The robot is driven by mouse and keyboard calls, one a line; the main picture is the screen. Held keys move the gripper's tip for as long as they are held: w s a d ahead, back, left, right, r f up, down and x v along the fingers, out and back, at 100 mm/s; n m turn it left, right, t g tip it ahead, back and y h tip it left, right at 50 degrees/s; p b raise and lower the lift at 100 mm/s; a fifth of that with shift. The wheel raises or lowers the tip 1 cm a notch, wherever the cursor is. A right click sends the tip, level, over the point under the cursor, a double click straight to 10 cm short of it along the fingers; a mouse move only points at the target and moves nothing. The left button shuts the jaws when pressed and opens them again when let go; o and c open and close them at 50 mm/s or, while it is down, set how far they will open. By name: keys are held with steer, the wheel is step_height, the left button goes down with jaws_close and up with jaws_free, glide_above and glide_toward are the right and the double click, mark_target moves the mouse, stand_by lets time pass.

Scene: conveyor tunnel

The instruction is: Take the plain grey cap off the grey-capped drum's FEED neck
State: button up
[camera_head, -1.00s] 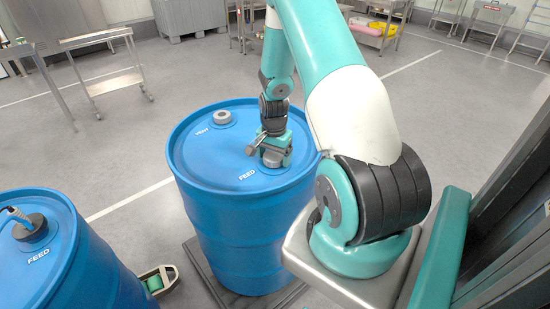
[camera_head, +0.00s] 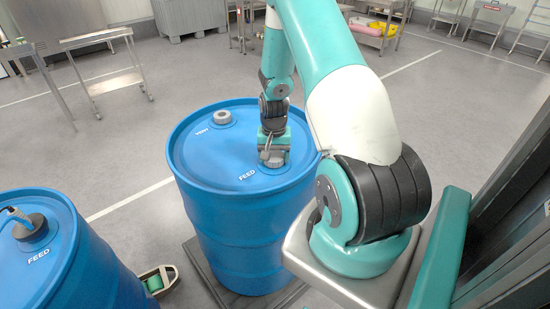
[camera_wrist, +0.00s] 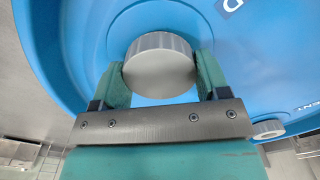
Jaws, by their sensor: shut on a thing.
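The blue drum (camera_head: 240,220) stands upright in the middle of the head view. Its lid is printed FEED and VENT. The plain grey cap (camera_wrist: 160,66) sits between the two green fingers in the wrist view, and its ribbed side shows. In the head view the same grey cap (camera_head: 273,161) is beside the FEED print, under my gripper (camera_head: 272,152). My gripper (camera_wrist: 159,82) is shut on the cap from both sides. I cannot tell whether the cap is still seated on the neck. The VENT neck (camera_head: 222,117) has its own grey cap.
A second blue drum (camera_head: 70,265) at the lower left has a dark fitting (camera_head: 30,228) at its FEED neck. A small tray (camera_head: 155,283) with a green roll lies on the floor between the drums. A metal cart (camera_head: 105,75) stands behind on open floor.

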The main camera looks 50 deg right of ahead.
steer(key=n, duration=0.4)
steer(key=shift+n, duration=0.6)
steer(key=n, duration=0.4)
steer(key=shift+n, duration=0.6)
steer(key=n, duration=0.3)
steer(key=shift+n, duration=1)
